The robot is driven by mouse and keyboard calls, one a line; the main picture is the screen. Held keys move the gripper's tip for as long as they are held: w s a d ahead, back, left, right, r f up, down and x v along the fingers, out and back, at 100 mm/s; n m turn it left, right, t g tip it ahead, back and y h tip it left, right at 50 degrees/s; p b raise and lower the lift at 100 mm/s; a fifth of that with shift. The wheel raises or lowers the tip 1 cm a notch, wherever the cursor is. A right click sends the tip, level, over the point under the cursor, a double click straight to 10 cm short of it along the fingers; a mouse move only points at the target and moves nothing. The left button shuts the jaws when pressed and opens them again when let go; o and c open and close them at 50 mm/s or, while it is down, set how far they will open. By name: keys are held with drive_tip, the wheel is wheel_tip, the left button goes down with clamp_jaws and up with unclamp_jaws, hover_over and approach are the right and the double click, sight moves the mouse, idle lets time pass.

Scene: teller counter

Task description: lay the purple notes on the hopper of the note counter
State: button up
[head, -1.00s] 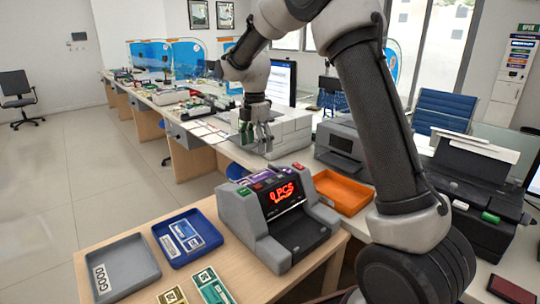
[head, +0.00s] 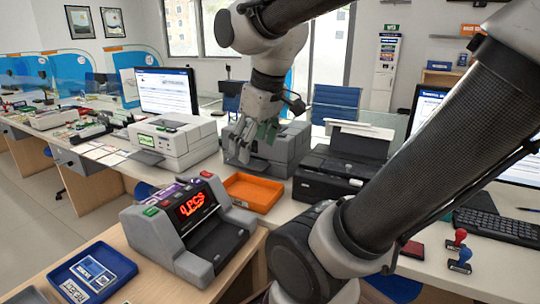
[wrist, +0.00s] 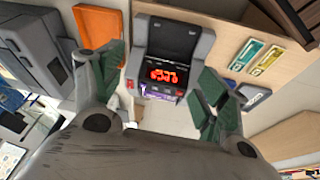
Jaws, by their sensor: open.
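The note counter (head: 180,240) is a grey machine with a red lit display, on the wooden table in the lower middle of the head view. Purple notes (head: 172,192) show at its top back, on the hopper side; they also show in the wrist view (wrist: 158,96) beside the display. My gripper (head: 252,140) is open and empty, raised behind the counter and in front of a grey printer. In the wrist view its green-padded fingers (wrist: 160,95) are spread wide, with the counter seen between them at a distance.
An orange tray (head: 252,192) lies right of the counter. A white machine (head: 175,140), a grey printer (head: 268,150) and a black printer (head: 340,165) line the counter behind. Green and yellow notes (wrist: 245,55) lie on the wood.

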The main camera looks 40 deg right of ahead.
drive_tip(key=s+m, duration=0.1)
drive_tip(key=s+f+m, duration=0.1)
drive_tip(key=s, duration=0.1)
drive_tip(key=s+d+f+m, duration=0.1)
drive_tip(key=shift+s+t, duration=0.3)
